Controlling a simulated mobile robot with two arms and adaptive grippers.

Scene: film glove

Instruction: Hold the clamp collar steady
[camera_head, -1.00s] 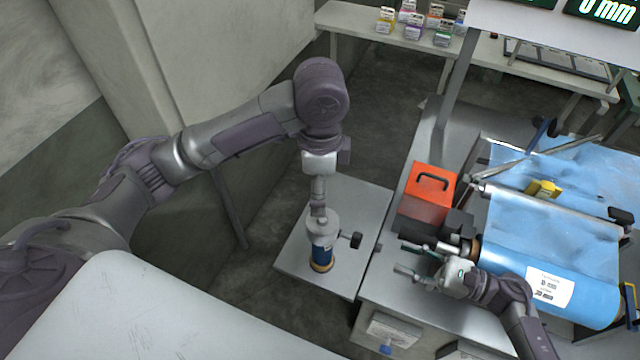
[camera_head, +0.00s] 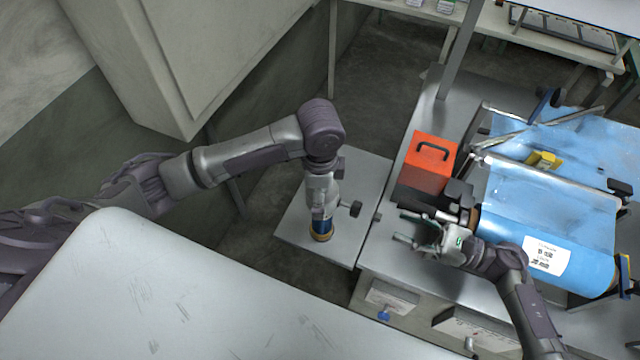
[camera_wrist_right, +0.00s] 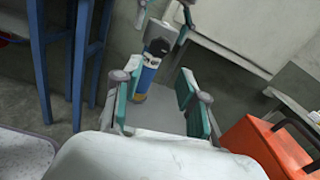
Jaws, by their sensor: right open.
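The clamp collar looks to be the grey ring at the top of a blue cylinder (camera_head: 319,224) with a brass-coloured base. A black knob (camera_head: 355,208) sticks out to its right. My left gripper (camera_head: 320,205) is directly above and around the cylinder's top, hiding most of the ring in the head view. In the right wrist view the grey collar (camera_wrist_right: 163,34) shows between the left gripper's spread fingers; contact cannot be told. My right gripper (camera_head: 405,227) is open and empty above the bench, right of the cylinder. Its teal-padded fingers show apart in the right wrist view (camera_wrist_right: 163,103).
The cylinder stands on a low grey plate (camera_head: 290,228) beside the metal bench. An orange box (camera_head: 430,160) with a black handle and a roller frame with blue film (camera_head: 550,215) are close to the right gripper. A large pale surface (camera_head: 180,290) fills the lower left.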

